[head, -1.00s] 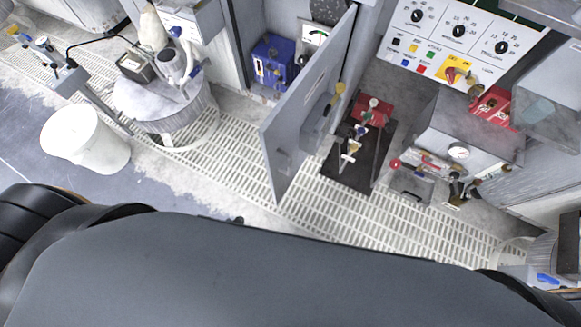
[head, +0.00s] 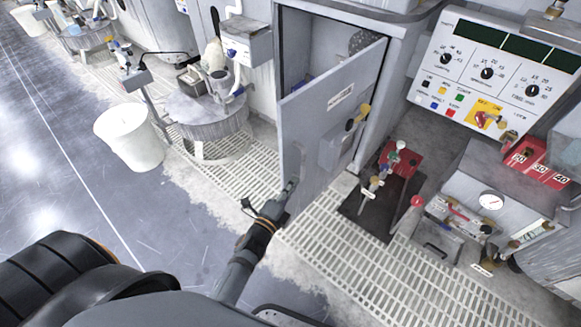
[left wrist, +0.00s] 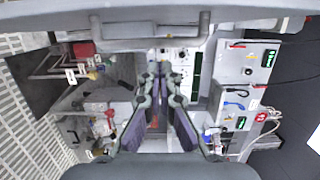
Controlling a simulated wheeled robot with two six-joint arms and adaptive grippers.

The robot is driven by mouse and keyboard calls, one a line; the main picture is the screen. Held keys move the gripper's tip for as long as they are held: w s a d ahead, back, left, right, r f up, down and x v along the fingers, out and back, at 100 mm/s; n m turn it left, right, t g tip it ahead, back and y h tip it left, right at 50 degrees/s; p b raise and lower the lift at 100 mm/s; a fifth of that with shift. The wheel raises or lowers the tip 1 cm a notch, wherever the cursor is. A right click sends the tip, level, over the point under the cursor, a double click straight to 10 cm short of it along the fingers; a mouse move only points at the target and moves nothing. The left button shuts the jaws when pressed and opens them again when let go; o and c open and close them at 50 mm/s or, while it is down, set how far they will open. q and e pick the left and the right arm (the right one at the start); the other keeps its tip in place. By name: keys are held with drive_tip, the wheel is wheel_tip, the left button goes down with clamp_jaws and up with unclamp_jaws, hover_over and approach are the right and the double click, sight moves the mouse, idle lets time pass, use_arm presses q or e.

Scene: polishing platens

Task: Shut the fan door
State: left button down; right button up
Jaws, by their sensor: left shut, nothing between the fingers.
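The fan door (head: 312,120) is a flat grey panel with a small white label. My left gripper (head: 288,192) is shut and empty at the door's lower free edge. It overlaps the door in the head view, and I cannot tell whether they touch. The shut fingers (left wrist: 159,72) also show in the left wrist view. My right gripper is out of view.
A white bucket (head: 130,138) and a round polishing platen (head: 205,112) stand to the left. A control panel (head: 490,75) and a gauge unit (head: 490,202) stand to the right. A pale floor grate (head: 340,252) lies below the door, with open grey floor at left.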

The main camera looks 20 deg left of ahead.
sight(290, 166)
use_arm(q)
drive_tip(key=w, duration=0.5)
drive_tip(key=shift+w+d+f, duration=0.1)
drive_tip(key=shift+w+d, duration=0.05)
drive_tip(key=shift+w, duration=0.1)
drive_tip(key=shift+w+a, duration=0.3)
drive_tip(key=shift+a, duration=0.55)
drive_tip(key=shift+w+a, duration=0.25)
drive_tip(key=shift+a, duration=0.55)
